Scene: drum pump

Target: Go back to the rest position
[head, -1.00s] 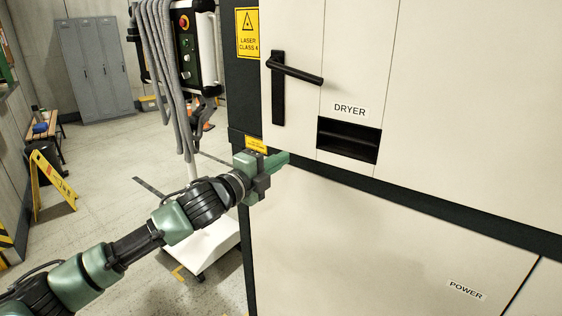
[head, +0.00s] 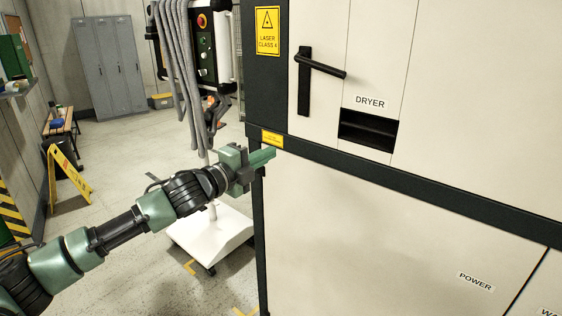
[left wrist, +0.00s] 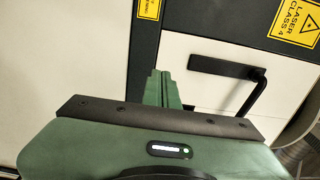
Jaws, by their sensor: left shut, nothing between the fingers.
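My left gripper (head: 262,158) is at the end of my left arm, which comes in from the left in the head view. It is shut and empty, in front of the left edge of the cream machine cabinet (head: 380,225). In the left wrist view, its green fingers (left wrist: 162,88) lie together, pointing at the cabinet's dark frame and door. Whether the fingertips touch the cabinet, I cannot tell. My right gripper is in neither view.
The cabinet has a black door handle (head: 304,80) and a dark slot (head: 368,131) under the DRYER label. A control stand on a white base (head: 212,237) with hanging grey hoses (head: 178,60) is behind my arm. A yellow floor sign (head: 70,176) stands left. Open floor lies between.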

